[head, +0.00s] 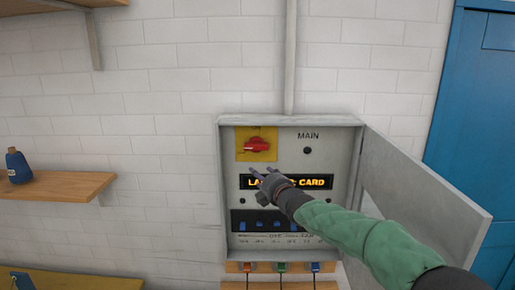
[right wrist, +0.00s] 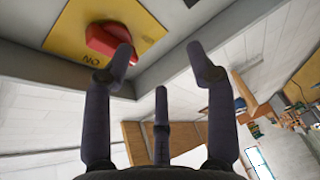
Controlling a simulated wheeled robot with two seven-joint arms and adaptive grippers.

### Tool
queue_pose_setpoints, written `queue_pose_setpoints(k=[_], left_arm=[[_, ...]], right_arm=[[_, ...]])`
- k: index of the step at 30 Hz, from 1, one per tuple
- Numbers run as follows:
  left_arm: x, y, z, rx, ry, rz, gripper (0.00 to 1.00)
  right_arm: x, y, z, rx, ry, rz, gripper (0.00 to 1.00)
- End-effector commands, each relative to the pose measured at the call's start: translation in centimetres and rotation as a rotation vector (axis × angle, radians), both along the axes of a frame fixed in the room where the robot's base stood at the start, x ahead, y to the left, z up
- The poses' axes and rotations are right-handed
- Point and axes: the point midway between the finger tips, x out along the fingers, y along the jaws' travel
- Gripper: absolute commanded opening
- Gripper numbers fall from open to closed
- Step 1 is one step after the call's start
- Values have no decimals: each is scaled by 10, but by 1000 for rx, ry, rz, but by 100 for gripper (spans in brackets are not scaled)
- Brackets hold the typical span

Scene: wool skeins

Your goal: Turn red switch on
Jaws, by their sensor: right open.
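The red switch (head: 257,145) is a rotary handle on a yellow plate (head: 242,153) at the upper left inside an open grey wall box. Its handle lies about horizontal in the head view. My right gripper (head: 262,174) is just below the switch, open and empty. In the right wrist view the red switch (right wrist: 108,40) is at the upper left, beside a dark label that seems to read ON. One fingertip of my right gripper (right wrist: 161,65) overlaps the switch's edge there; I cannot tell if it touches. My left gripper is not in view.
The box door (head: 425,205) stands open to the right. A lit display (head: 315,182) and a row of blue switches (head: 261,226) are below the red switch, partly covered by my right arm. A shelf (head: 60,188) with a blue bottle (head: 18,166) is at left.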

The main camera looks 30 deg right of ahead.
Motion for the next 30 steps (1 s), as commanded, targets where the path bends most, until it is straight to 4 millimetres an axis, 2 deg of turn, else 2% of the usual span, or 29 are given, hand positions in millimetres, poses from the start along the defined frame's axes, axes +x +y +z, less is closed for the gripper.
queue_pose_setpoints(k=[1,3,6,11,24,30], left_arm=[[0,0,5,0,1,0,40],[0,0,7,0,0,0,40],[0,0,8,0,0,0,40],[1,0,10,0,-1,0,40],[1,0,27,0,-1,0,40],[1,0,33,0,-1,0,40]], right_arm=[[-7,-7,26,-49,-26,-9,57],[-13,-13,49,-102,-51,-18,57],[-18,-17,65,-144,-68,-26,57],[-8,-20,67,-154,-70,-27,57],[54,-29,68,-151,-70,-27,57],[75,-33,69,-150,-71,-27,57]])
